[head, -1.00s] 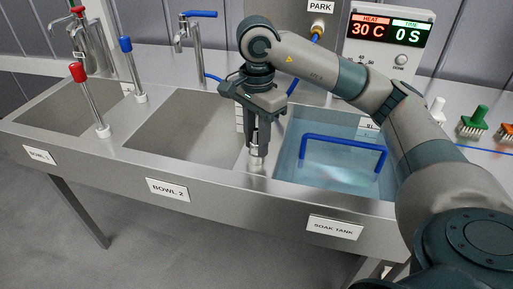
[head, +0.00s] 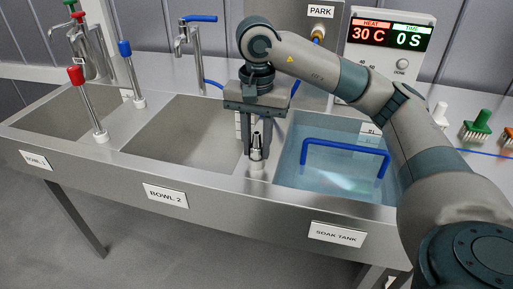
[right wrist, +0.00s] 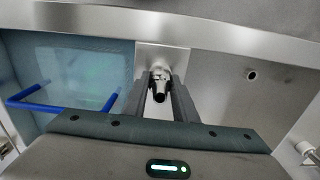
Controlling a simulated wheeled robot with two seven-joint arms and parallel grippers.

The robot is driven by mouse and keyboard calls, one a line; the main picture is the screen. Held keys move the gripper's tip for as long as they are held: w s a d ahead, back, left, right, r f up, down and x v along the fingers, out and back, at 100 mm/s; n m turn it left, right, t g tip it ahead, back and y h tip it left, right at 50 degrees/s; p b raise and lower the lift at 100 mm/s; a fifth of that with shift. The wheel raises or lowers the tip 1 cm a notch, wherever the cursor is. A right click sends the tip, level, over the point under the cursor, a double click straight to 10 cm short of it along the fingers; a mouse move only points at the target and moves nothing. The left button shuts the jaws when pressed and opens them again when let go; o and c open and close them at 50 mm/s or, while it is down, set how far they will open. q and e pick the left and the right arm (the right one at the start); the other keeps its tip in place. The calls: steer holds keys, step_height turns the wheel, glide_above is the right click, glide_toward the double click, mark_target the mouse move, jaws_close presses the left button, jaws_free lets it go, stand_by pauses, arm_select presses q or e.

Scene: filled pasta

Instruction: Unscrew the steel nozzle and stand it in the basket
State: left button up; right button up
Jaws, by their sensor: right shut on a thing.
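The steel nozzle (head: 256,148) stands upright on the ledge between bowl 2 and the soak tank, on a pale round base. My right gripper (head: 256,142) points down with one finger on each side of the nozzle and is shut on it. The right wrist view also shows the nozzle (right wrist: 160,84) between the two dark fingers (right wrist: 160,100). A blue handle (head: 345,145) arches over the water in the soak tank; any basket under it is hard to make out. My left gripper is not in view.
The soak tank (head: 300,190) is right of the nozzle, and empty bowl 2 (head: 185,130) is left. Red and blue-topped posts (head: 90,105) rise near bowl 1. Green and orange brushes (head: 478,126) stand at the right.

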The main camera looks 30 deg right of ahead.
steer(key=n+b, duration=0.1)
steer(key=n, duration=0.3)
steer(key=n+b, duration=0.1)
steer(key=n, duration=0.4)
steer(key=shift+n, duration=0.9)
steer(key=n+b, duration=0.1)
steer(key=n, duration=0.2)
steer(key=shift+n, duration=1.3)
steer(key=shift+n, duration=1.4)
